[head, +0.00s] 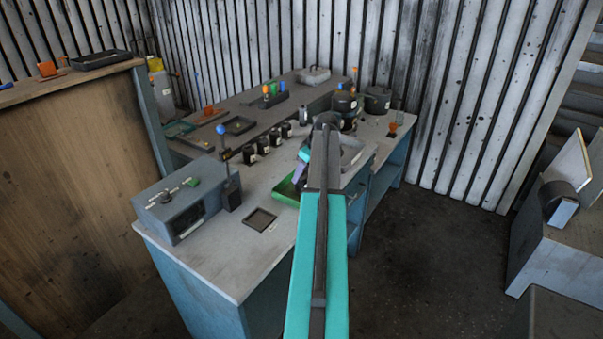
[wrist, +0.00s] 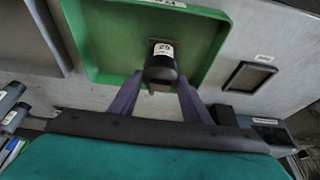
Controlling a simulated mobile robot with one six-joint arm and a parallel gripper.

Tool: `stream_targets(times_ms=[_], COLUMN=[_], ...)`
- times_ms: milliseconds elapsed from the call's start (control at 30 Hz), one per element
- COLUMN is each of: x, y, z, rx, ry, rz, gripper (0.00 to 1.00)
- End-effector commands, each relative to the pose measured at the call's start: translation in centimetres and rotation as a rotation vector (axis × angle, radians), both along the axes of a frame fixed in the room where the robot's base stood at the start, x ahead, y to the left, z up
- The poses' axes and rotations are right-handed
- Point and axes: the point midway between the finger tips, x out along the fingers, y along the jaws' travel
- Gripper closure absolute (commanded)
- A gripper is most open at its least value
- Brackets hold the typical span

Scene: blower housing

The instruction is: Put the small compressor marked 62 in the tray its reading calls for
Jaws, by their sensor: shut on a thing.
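The small black compressor (wrist: 162,68) has a white label that appears upside down in the wrist view and seems to read 62. My gripper (wrist: 161,84) is shut on it, with a purple finger on each side. Both are over the inside of the green tray (wrist: 85,40); I cannot tell whether the compressor touches its floor. In the head view the green tray (head: 284,192) is on the bench, partly hidden by my arm. My gripper (head: 300,172) shows there only as a purple finger, and the held compressor is hidden.
A grey tray (head: 352,152) lies beyond the green one. Several small black compressors (head: 262,145) stand in a row to the left. A grey meter box (head: 178,208), a black handset (head: 231,192) and a dark square pad (head: 260,219) are near the bench front. Larger black units (head: 377,100) stand behind.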

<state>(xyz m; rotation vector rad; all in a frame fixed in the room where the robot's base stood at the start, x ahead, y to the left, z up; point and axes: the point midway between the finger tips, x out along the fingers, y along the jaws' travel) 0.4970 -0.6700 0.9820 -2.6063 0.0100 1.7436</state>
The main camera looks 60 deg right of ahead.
Motion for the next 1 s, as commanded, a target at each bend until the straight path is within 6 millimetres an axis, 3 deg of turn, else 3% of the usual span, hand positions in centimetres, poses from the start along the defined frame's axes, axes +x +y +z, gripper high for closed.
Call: stream_targets(times_ms=[567,600,700,1000], x=[0.02,-0.01,-0.01,-0.01], y=[-0.04,-0.02,-0.03,-0.02], z=[-0.91,-0.98,-0.95,-0.90], rx=[-0.002,-0.001,-0.001,-0.001], ry=[-0.002,-0.001,-0.001,-0.001], rz=[-0.001,0.000,0.000,0.000], gripper=[1.00,0.53,0.38,0.38])
